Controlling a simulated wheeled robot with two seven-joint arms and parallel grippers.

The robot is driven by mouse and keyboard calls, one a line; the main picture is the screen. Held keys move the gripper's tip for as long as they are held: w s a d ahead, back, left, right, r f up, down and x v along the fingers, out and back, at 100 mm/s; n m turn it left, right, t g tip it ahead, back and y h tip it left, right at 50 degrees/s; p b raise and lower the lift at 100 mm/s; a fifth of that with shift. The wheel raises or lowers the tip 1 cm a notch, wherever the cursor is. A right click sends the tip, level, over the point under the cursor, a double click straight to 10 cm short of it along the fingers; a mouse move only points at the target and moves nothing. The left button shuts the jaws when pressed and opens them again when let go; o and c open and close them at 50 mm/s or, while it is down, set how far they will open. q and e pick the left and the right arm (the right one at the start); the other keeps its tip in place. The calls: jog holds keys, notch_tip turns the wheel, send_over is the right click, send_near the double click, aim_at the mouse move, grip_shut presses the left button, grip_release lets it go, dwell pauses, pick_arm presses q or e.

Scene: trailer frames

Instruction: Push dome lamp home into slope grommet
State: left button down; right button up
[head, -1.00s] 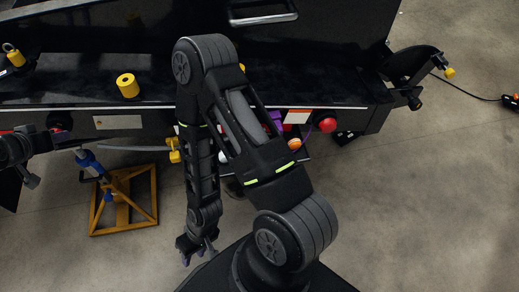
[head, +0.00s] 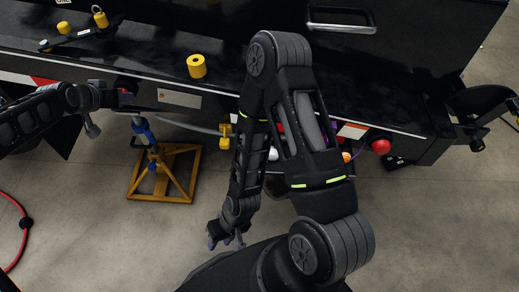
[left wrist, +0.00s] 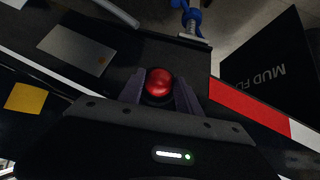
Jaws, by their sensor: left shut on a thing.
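In the left wrist view a red dome lamp (left wrist: 159,82) sits between the two purple-grey fingers of my left gripper (left wrist: 159,95), which is shut on it. A dark ring shows at the lamp's lower side; the slope grommet cannot be told apart from the black surface around it. In the head view my left gripper (head: 122,95) is at the trailer's rear edge at the left, and the lamp is mostly hidden there. My right gripper (head: 225,236) hangs low over the floor, clear of the trailer; its finger gap is not clear.
A second red dome (head: 380,146) sits at the trailer's right end. A yellow cylinder (head: 196,66) stands on the black deck. An orange stand (head: 164,174) with a blue jack is on the floor below. A red cable (head: 22,225) lies at the lower left. A mud flap (left wrist: 268,75) hangs beside the lamp.

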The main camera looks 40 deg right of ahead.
pick_arm(q)
jog(key=c, duration=0.7)
grip_release()
jog(key=shift+c, duration=0.2)
jog(key=v, duration=0.7)
jog(key=shift+s+a+r+p, duration=0.15)
jog(key=shift+s+r+p, duration=0.05)
jog(key=shift+r+p, duration=0.15)
